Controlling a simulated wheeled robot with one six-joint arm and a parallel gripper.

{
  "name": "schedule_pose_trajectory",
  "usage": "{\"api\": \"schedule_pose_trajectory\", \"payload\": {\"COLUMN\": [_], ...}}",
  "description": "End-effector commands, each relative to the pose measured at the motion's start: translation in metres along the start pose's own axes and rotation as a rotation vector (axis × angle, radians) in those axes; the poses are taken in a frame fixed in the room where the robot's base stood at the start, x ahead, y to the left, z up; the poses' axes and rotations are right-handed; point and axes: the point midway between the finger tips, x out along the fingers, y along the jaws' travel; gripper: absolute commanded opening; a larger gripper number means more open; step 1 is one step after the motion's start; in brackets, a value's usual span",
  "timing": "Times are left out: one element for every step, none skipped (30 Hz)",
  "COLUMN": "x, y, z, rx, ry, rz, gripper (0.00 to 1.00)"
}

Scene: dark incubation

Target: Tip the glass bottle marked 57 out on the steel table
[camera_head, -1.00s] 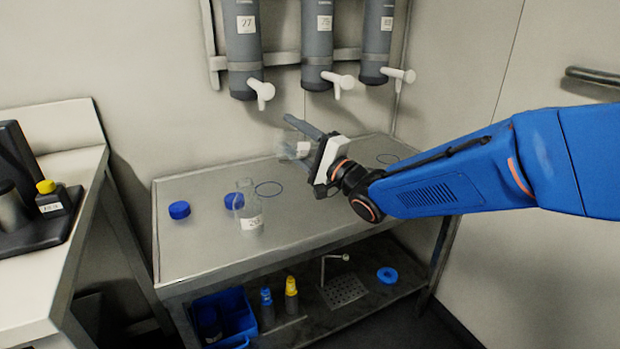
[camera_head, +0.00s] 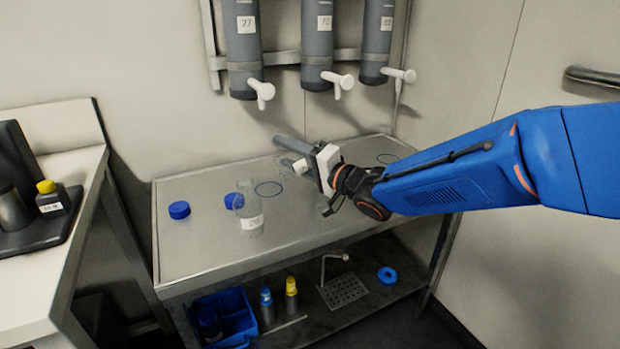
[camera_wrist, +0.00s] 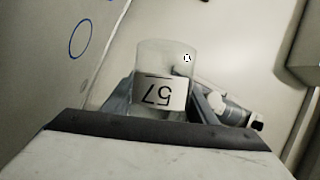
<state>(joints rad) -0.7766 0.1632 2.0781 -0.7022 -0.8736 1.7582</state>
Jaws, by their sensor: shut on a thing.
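My gripper (camera_head: 290,152) is shut on a clear glass bottle (camera_head: 284,166), held above the back of the steel table (camera_head: 200,245). In the head view the bottle is faint and looks tilted well over, its glass reaching out to the left of the jaws. In the wrist view the bottle (camera_wrist: 165,58) stands between the two fingers, and its white label reads 57 upside down. I cannot tell whether any liquid is in it or flowing out.
Another clear labelled bottle (camera_head: 248,214) stands upright on the table beside a blue cap (camera_head: 233,201). A second blue cap (camera_head: 179,210) lies further left. Grey dispensers with white taps (camera_head: 262,92) hang above. A blue crate (camera_head: 240,326) sits on the lower shelf.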

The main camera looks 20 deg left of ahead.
Motion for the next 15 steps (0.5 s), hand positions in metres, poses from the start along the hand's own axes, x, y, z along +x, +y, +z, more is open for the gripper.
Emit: {"api": "schedule_pose_trajectory", "payload": {"x": [0.0, 0.0, 0.0, 0.0, 0.0, 0.0, 0.0, 0.0, 0.0, -0.001, -0.001, -0.001, -0.002, -0.002, -0.003], "y": [0.0, 0.0, 0.0, 0.0, 0.0, 0.0, 0.0, 0.0, 0.001, 0.003, 0.005, 0.008, 0.011, 0.014, 0.018], "z": [0.0, 0.0, 0.0, 0.0, 0.0, 0.0, 0.0, 0.0, 0.0, 0.0, 0.001, 0.001, 0.001, 0.002, 0.003], "rx": [-0.005, -0.005, -0.005, -0.005, -0.004, -0.004, -0.005, -0.008, -0.02, -0.033, -0.053, -0.085, -0.113, -0.14, -0.177], "ry": [-0.001, -0.001, -0.001, -0.001, -0.001, 0.0, -0.001, -0.001, -0.003, -0.007, -0.011, -0.018, -0.024, -0.03, -0.037], "rz": [0.001, 0.001, 0.001, 0.001, 0.001, 0.001, 0.001, 0.002, 0.007, 0.013, 0.021, 0.034, 0.046, 0.057, 0.073], "gripper": [0.17, 0.17, 0.17, 0.17, 0.17, 0.17, 0.17, 0.17, 0.17, 0.17, 0.17, 0.17, 0.17, 0.17, 0.17]}}
